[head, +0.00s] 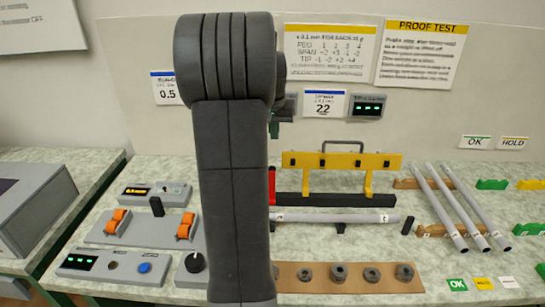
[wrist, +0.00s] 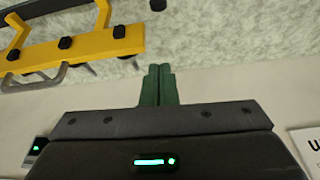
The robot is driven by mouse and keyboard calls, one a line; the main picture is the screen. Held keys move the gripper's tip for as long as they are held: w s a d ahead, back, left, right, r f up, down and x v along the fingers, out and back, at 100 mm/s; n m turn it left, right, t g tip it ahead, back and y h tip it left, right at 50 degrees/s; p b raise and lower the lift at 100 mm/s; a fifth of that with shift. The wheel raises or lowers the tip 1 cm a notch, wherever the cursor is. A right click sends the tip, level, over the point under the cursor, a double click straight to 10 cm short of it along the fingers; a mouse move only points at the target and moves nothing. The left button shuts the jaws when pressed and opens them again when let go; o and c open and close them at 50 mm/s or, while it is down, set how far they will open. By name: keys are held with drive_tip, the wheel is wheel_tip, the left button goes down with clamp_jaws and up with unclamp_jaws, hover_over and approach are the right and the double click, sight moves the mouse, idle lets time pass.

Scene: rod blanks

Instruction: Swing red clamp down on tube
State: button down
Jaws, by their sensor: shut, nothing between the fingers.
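A red upright part (head: 271,186), apparently the red clamp, shows in the head view as a narrow strip beside my arm; most of it is hidden. Whether the red part touches the tube cannot be told. My gripper's green fingers (wrist: 158,68) are together and empty in the wrist view, above the bench. Neither the red part nor the tube shows there.
A yellow frame (head: 375,160) with a grey handle stands behind the tube; it also shows upper left in the wrist view (wrist: 85,48). Several loose tubes (head: 466,205) lie at right. Orange clamps (head: 117,221) sit at left. A brown strip with rings (head: 300,286) lies in front.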

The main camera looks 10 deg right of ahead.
drive_tip(key=a+x, duration=0.1)
drive_tip(key=x, duration=0.9)
drive_tip(key=s, duration=0.4)
drive_tip(key=shift+r, duration=0.2)
